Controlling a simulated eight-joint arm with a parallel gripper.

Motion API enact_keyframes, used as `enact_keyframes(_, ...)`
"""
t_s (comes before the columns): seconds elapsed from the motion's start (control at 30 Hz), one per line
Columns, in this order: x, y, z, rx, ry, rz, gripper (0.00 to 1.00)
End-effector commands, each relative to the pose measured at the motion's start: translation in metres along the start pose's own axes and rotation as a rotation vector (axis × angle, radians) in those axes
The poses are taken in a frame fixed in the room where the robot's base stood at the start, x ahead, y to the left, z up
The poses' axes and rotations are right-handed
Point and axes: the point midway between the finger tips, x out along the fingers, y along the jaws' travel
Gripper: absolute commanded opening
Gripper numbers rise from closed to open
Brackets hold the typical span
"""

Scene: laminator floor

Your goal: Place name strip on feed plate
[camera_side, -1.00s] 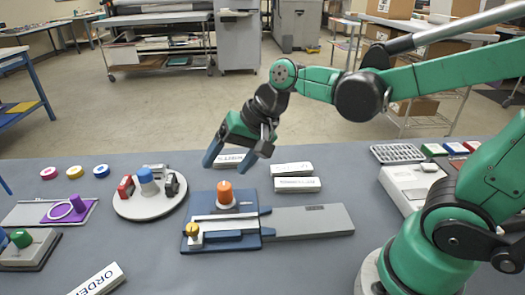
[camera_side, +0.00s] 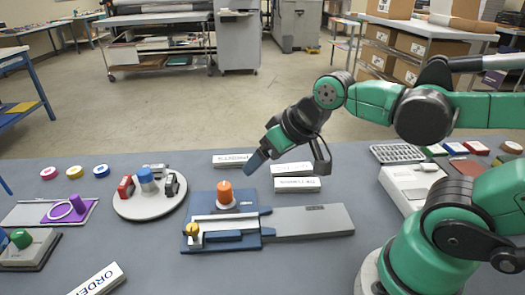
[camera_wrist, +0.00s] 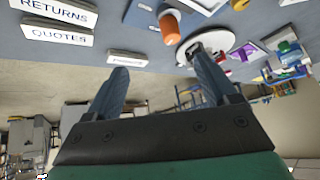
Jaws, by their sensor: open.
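My gripper (camera_side: 289,162) is open and empty, in the air above the white name strips at the back of the grey table. In the side view, two strips lie together, a back one (camera_side: 292,169) and a front one (camera_side: 297,185); a third strip (camera_side: 234,160) lies to their left. The wrist view shows strips reading RETURNS (camera_wrist: 58,11) and QUOTES (camera_wrist: 57,34), and a smaller one (camera_wrist: 127,58) between the fingertips in the picture. An ORDERS strip (camera_side: 97,281) lies at the front left. The grey plate (camera_side: 310,222), apparently the feed plate, extends from a blue base (camera_side: 252,242) and looks bare.
An orange knob (camera_side: 225,194) and a yellow knob (camera_side: 193,231) stand up from the blue base. A round white stand (camera_side: 147,205) with stamps is to its left. A white device (camera_side: 405,187) and a perforated tray (camera_side: 397,153) are at the right.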

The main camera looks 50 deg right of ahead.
Motion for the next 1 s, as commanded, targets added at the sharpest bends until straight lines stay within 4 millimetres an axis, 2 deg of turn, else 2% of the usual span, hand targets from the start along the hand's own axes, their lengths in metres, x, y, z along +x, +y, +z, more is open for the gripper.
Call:
enact_keyframes(0.27, 0.031, -0.06, -0.041, 0.499, -0.182, -0.231, 0.79)
enact_keyframes(0.4, 0.057, -0.095, -0.055, 0.768, -0.336, -0.335, 0.79)
enact_keyframes(0.53, 0.085, -0.127, -0.062, 1.0, -0.51, -0.409, 0.79)
enact_keyframes(0.67, 0.113, -0.158, -0.059, 1.214, -0.712, -0.454, 0.79)
enact_keyframes(0.8, 0.142, -0.186, -0.046, 1.412, -0.953, -0.467, 0.79)
enact_keyframes(1.0, 0.168, -0.209, -0.021, 1.587, -1.231, -0.435, 0.79)
